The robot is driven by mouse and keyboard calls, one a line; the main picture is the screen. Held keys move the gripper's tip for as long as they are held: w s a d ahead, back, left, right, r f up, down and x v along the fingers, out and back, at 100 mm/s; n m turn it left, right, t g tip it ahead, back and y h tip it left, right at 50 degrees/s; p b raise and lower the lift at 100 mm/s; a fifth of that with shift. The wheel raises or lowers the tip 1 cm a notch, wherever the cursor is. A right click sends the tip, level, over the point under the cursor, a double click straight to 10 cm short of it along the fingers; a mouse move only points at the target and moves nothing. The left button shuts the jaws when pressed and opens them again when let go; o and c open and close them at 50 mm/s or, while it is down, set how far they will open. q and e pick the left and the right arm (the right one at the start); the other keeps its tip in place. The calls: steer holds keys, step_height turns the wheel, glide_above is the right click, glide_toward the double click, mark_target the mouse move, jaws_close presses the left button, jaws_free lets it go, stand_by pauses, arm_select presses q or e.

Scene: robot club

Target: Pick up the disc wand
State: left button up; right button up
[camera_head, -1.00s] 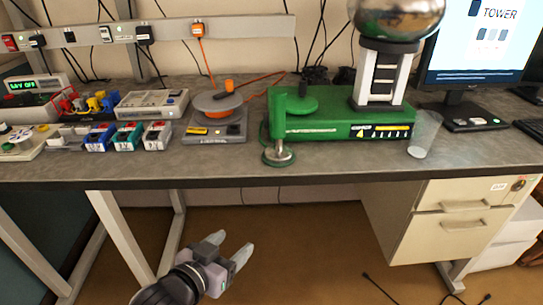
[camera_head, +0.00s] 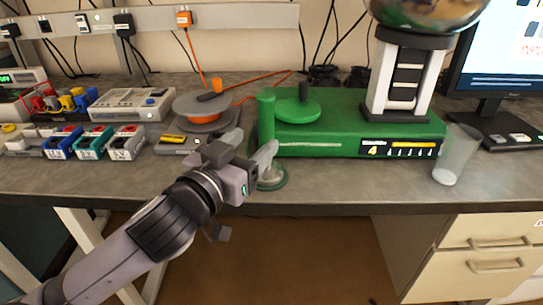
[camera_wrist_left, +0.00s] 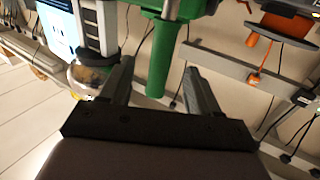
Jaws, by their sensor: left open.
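The likeliest disc wand is a green upright rod (camera_head: 266,118) with a round metallic disc (camera_head: 271,181) at its foot, at the table's front edge. It stands in front of a green machine base (camera_head: 340,135). My left gripper (camera_head: 256,146) is open beside the rod, and its near finger covers part of the rod's lower end. In the left wrist view the green rod (camera_wrist_left: 161,62) shows between the two spread fingers (camera_wrist_left: 158,72). I cannot tell whether it is between the fingertips or just beyond them. My right gripper is not in view.
A grey disc device (camera_head: 205,105) with an orange spool stands left of the green base. A clear cup (camera_head: 456,155) stands to its right, near a monitor (camera_head: 505,60). Several small colored boxes (camera_head: 92,142) are at the left. Drawers (camera_head: 490,240) are below the right side.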

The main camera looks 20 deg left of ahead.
mark_target(262, 133)
arm_select(q)
steer(key=shift+w+d+p, duration=0.1)
steer(key=shift+w+d, duration=0.05)
steer(key=shift+w, duration=0.85)
steer(key=shift+w+d+p, duration=0.1)
steer(key=shift+w+d, duration=0.1)
steer(key=shift+w, duration=0.85)
steer(key=shift+w+d+p, duration=0.1)
steer(key=shift+w+d, duration=0.05)
steer(key=shift+w, duration=0.85)
jaws_close()
